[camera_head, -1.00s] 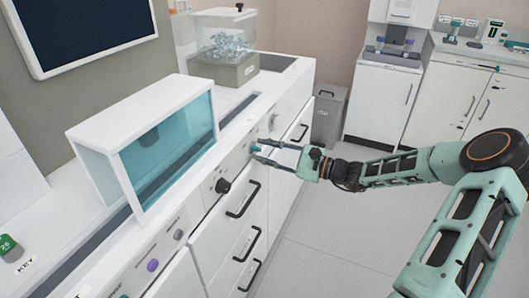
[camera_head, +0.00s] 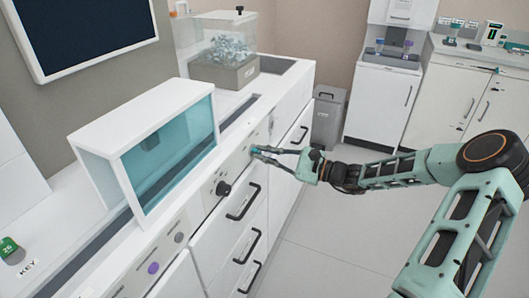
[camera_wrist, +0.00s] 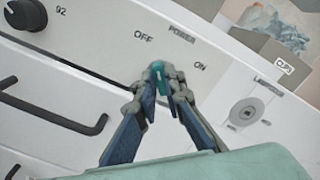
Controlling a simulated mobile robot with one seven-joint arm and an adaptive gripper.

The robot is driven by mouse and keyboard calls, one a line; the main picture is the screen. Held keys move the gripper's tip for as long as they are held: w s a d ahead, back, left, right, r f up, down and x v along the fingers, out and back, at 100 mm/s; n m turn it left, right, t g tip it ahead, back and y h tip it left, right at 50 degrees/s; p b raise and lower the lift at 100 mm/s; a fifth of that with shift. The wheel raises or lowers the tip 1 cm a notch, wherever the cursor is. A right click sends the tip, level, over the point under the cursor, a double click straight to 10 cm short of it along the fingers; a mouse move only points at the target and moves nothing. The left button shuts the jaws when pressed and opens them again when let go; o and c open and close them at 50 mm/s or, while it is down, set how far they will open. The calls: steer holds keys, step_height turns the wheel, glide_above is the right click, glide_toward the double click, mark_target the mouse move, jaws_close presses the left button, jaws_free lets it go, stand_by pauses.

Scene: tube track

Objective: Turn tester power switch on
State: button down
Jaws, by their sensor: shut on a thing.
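The tester's white front panel (camera_wrist: 210,60) carries a POWER marking with OFF on the left and ON on the right in the wrist view. A small teal power switch (camera_wrist: 158,74) sits between these two words. My gripper (camera_wrist: 161,88) is shut on the switch, its two fingertips pinching it from both sides. In the head view my gripper (camera_head: 257,151) touches the panel beyond the teal-windowed box. The fingertips partly hide the switch, and I cannot tell clearly which way it is set.
A black knob (camera_wrist: 23,14) and black drawer handles (camera_wrist: 62,115) are to the left in the wrist view. A round key lock (camera_wrist: 247,111) is to the right. A grey bin (camera_head: 328,117) stands beyond the counter. The floor at right is open.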

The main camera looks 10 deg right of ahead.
steer(key=shift+w+d+m+p, duration=0.1)
steer(key=shift+w+m+p, duration=0.05)
steer(key=shift+m+p, duration=3.5)
steer(key=shift+w+d+m+p, duration=0.1)
steer(key=shift+m+p, duration=2.25)
steer(key=shift+m, duration=2.6)
steer(key=c, duration=2)
jaws_free()
steer(key=v, duration=1.2)
